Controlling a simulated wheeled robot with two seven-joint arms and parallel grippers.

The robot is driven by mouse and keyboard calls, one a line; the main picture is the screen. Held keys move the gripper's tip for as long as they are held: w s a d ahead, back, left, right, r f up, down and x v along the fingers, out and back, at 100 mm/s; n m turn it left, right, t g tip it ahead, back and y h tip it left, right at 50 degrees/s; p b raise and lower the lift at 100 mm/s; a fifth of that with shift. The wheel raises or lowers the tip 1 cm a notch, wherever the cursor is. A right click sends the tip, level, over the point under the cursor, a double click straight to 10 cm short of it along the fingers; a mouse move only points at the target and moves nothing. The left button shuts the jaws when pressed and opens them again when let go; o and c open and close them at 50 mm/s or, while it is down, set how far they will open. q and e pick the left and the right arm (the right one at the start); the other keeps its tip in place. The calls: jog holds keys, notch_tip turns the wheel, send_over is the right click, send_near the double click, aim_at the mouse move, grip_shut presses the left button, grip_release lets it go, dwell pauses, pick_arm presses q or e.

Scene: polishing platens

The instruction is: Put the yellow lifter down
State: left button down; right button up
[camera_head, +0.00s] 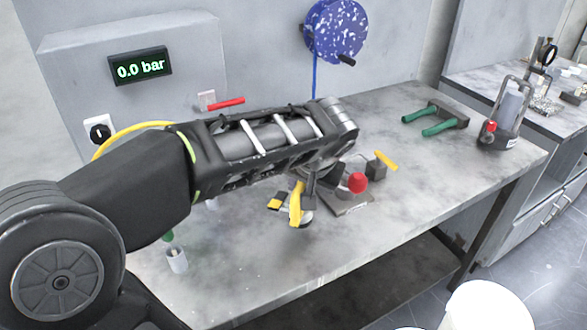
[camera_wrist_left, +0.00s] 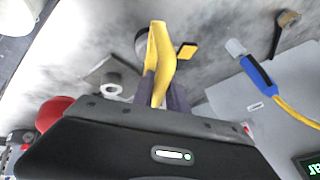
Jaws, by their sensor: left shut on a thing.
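My left gripper (camera_head: 304,187) points down over the marble-topped bench and is shut on the yellow lifter (camera_head: 296,208). In the left wrist view the lifter (camera_wrist_left: 160,48) is a curved yellow strip rising between the dark fingers (camera_wrist_left: 163,94). A round grey metal piece (camera_head: 306,217) shows just behind the lifter's lower end; I cannot tell whether they touch. My right gripper is not in view.
A dark plate fixture with a red knob (camera_head: 357,183) and a yellow-handled block (camera_head: 385,162) stand right of the gripper. Green-handled pliers-like tool (camera_head: 436,120) lies farther right. A small cup (camera_head: 176,260) stands front left. The bench front (camera_head: 330,250) is clear.

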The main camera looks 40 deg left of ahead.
pick_arm(q)
jog(key=w+a+p, duration=0.1)
jog(key=w+a, duration=0.3)
jog(key=a, duration=0.3)
jog(key=shift+w+p, duration=0.15)
jog(key=shift+p, duration=0.15)
notch_tip(320, 180, down, 3)
jog(key=shift+f, duration=0.15)
jog(key=shift+f, duration=0.2)
jog(key=c, duration=1.3)
grip_release()
jog(key=shift+r, duration=0.1)
